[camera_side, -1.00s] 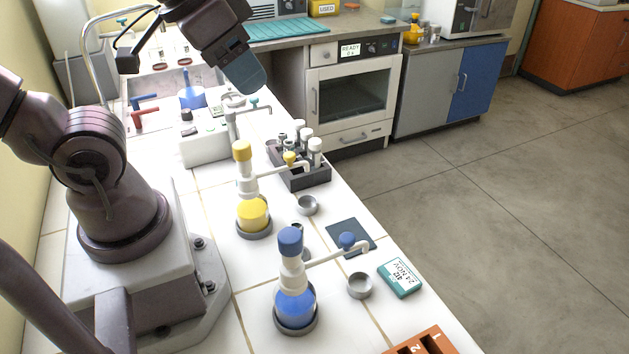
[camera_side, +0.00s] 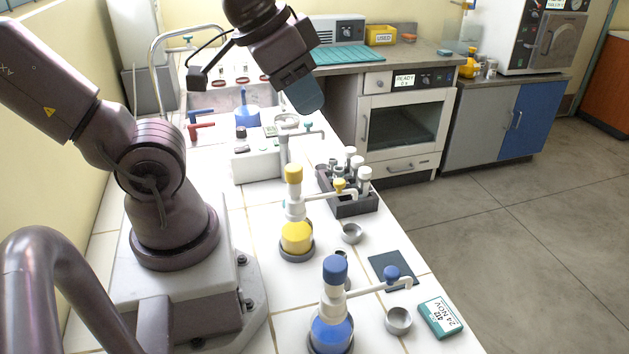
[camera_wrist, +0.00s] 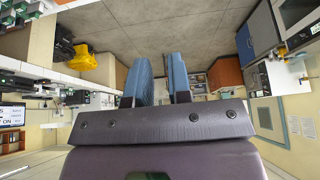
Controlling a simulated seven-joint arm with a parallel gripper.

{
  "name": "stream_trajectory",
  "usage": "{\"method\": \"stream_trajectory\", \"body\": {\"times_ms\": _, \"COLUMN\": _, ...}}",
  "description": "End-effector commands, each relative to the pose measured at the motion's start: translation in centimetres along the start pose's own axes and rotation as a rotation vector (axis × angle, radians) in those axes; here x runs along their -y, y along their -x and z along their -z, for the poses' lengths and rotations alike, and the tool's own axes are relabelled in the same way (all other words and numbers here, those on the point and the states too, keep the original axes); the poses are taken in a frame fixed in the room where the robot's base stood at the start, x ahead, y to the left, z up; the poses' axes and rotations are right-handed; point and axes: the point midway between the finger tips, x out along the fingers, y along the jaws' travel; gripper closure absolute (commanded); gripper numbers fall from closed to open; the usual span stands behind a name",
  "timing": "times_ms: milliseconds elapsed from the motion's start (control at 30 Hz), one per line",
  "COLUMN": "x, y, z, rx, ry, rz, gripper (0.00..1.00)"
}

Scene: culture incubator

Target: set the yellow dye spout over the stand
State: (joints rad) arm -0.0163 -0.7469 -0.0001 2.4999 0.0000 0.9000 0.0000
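The yellow dye bottle (camera_side: 296,236) stands upright on the white bench in the side view, with a yellow cap on top. Its white spout (camera_side: 322,197) with a yellow knob points right, and its tip shows in front of the tube rack (camera_side: 352,208). A small grey cup (camera_side: 351,233) sits below and right of the bottle; I cannot tell which object is the stand. My gripper (camera_side: 308,103) is high above the far part of the bench, away from the bottle. The wrist view shows its two blue fingers (camera_wrist: 162,80) apart, with nothing between them.
The blue dye bottle (camera_side: 331,333), its spout and a second grey cup (camera_side: 398,320) stand nearer the camera. A dark mat (camera_side: 388,268) and a teal box (camera_side: 440,318) lie at the right edge. A white device (camera_side: 257,166) stands behind the yellow bottle.

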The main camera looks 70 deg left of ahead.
Motion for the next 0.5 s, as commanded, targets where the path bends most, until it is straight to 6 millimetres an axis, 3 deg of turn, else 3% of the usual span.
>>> {"method": "stream_trajectory", "body": {"times_ms": 33, "x": 0.5, "y": -0.4, "z": -0.1, "rx": 0.02, "ry": 0.024, "rz": 0.012, "gripper": 0.93}}
{"method": "stream_trajectory", "body": {"times_ms": 67, "x": 1.0, "y": -0.8, "z": -0.2, "rx": 0.04, "ry": 0.044, "rz": 0.02, "gripper": 1.0}}
{"method": "stream_trajectory", "body": {"times_ms": 267, "x": 5.1, "y": -3.6, "z": -0.3, "rx": 0.198, "ry": 0.278, "rz": 0.05, "gripper": 1.0}}
{"method": "stream_trajectory", "body": {"times_ms": 500, "x": 10.7, "y": -7.0, "z": -1.4, "rx": 0.406, "ry": 0.772, "rz": 0.017, "gripper": 1.0}}
